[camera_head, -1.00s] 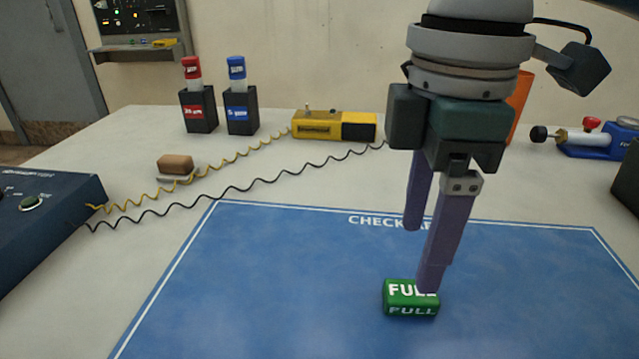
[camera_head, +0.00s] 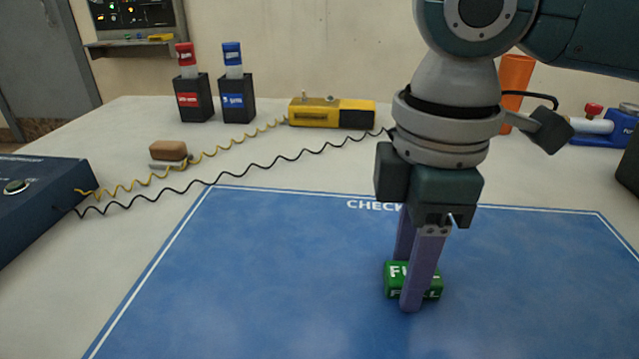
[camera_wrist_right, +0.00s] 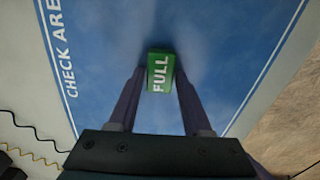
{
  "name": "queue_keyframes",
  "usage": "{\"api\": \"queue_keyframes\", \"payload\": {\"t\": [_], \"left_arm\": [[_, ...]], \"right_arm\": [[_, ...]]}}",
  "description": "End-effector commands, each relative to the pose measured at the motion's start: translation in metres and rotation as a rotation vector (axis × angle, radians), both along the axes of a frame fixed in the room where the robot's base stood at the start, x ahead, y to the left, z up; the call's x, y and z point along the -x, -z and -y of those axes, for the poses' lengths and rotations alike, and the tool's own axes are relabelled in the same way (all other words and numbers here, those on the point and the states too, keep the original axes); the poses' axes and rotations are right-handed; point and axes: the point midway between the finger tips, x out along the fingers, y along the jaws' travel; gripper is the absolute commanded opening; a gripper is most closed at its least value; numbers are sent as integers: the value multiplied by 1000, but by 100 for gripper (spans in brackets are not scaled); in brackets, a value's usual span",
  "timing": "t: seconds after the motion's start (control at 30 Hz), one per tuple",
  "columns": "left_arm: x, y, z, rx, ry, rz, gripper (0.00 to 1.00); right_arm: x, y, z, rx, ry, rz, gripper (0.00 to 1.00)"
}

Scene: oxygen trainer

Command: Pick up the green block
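The green block (camera_head: 431,284), marked "FULL" in white, lies on the blue check-area mat (camera_head: 250,290). My right gripper (camera_head: 406,285) points down over it, with its purple fingers low, one in front of the block and one behind. The front finger hides part of the block's lettering. In the right wrist view, the green block (camera_wrist_right: 160,72) sits between the tips of my right gripper (camera_wrist_right: 159,76), one finger on each side. The fingers are apart, and a firm contact does not show. My left gripper is not in view.
A yellow and black device (camera_head: 331,112) and black holders with a red-capped (camera_head: 195,98) and a blue-capped bottle (camera_head: 238,98) stand at the back. Coiled cords run left to a dark blue box (camera_head: 40,205). The mat around the block is clear.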

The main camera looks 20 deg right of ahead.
Motion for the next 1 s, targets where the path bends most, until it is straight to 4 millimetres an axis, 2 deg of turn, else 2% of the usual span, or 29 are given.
{"api": "queue_keyframes", "payload": {"t": [0.07,0.4,0.77,0.87,1.0], "left_arm": [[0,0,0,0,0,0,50],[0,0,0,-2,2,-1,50],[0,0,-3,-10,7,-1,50],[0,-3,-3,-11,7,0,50],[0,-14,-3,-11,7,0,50]], "right_arm": [[0,0,0,0,0,0,39],[0,0,0,0,0,0,1],[0,-1,0,0,0,0,0],[-1,-9,0,0,1,1,0],[-1,-36,0,0,0,4,0]]}}
